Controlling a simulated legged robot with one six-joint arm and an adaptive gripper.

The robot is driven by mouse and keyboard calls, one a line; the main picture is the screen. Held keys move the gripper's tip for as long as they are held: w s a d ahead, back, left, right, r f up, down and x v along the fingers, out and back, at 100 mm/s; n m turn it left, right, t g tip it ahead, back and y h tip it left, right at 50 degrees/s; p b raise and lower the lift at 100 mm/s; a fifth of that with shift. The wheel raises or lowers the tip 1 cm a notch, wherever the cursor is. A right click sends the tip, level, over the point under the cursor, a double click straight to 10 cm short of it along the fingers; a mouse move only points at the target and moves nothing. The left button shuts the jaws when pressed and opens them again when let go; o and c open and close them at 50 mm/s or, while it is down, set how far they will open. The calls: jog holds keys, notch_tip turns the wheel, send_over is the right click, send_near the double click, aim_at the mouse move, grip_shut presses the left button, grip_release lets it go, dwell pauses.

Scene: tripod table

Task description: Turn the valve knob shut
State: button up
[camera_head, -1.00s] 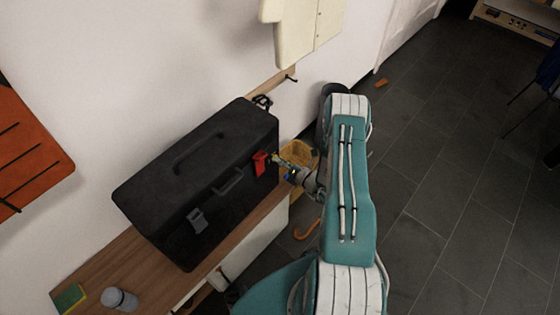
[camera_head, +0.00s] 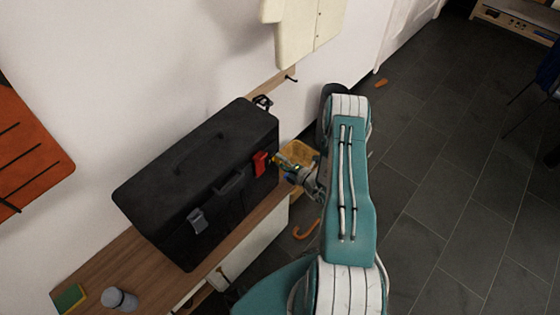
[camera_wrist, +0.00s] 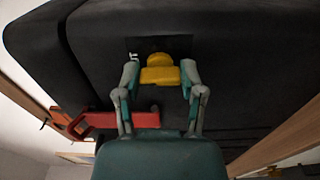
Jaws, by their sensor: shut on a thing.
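A yellow valve knob (camera_wrist: 160,70) sits on the end face of a large black case (camera_wrist: 235,60). In the wrist view my gripper (camera_wrist: 160,78) is shut on the knob, one finger on each side. In the head view my gripper (camera_head: 283,167) is at the right end of the black case (camera_head: 205,180), and the knob is a small yellow patch there, mostly hidden. The small mark beside the knob in the wrist view is too small to read.
A red latch (camera_head: 260,163) is on the case close to my gripper. The case stands on a wooden shelf (camera_head: 130,255) with a grey cylinder (camera_head: 120,299) and a green-yellow sponge (camera_head: 70,298). A yellow bin (camera_head: 300,153) is behind my gripper.

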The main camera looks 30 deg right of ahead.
jog(key=shift+d+f, duration=0.1)
dwell(0.3)
jog(key=o, duration=1.1)
jog(key=shift+d, duration=0.1)
jog(key=shift+o, duration=0.2)
jog(key=v, duration=1.2)
jog(key=shift+f, duration=0.15)
